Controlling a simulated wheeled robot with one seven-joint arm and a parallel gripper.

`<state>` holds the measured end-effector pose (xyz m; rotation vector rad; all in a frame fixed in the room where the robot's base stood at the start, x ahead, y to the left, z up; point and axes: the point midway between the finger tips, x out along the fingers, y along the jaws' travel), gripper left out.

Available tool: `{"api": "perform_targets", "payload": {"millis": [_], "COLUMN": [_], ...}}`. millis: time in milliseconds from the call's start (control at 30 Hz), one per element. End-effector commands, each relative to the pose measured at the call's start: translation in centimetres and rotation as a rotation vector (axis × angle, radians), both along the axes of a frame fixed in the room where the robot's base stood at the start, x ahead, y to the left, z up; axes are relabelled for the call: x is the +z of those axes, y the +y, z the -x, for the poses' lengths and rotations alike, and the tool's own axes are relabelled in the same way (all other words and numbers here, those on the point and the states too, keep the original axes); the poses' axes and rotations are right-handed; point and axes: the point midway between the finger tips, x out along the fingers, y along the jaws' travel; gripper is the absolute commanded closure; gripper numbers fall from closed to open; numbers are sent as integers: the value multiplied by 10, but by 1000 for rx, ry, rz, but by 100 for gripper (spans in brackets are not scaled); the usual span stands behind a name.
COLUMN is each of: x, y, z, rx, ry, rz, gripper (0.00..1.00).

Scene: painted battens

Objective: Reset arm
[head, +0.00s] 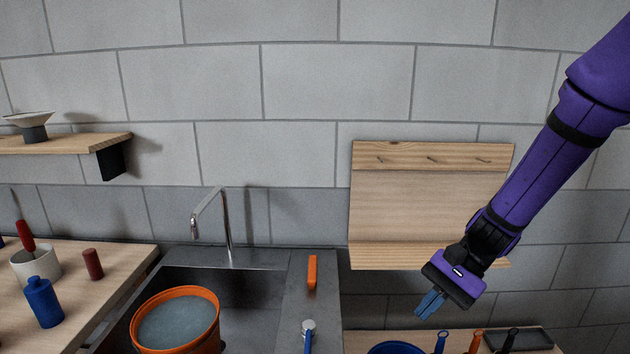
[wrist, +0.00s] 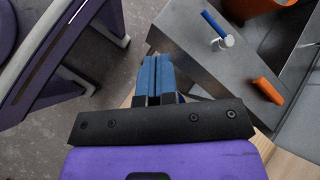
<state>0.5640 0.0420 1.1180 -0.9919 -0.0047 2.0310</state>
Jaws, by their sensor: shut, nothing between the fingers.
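My gripper (head: 431,304) is at the lower right in the head view, at the end of my purple arm. Its blue fingers are together with nothing between them. It hangs in the air in front of the wooden peg board (head: 430,205), above the right-hand counter. In the wrist view my gripper's blue fingers (wrist: 158,72) also show closed and empty.
A sink (head: 250,290) holds an orange bucket (head: 213,335). Below my gripper are a blue bowl (head: 396,348) and several handled tools. A shelf (head: 70,143) is at left.

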Motion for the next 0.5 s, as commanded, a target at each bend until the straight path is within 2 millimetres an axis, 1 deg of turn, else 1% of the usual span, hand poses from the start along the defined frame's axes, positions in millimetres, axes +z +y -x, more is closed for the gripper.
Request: {"api": "perform_targets", "payload": {"millis": [33, 100, 500], "x": [12, 24, 94], "y": [-3, -9, -42], "z": [4, 10, 49], "rx": [29, 67, 265], "ry": [-49, -108, -455], "rz": [29, 69, 316], "gripper": [100, 100, 100]}}
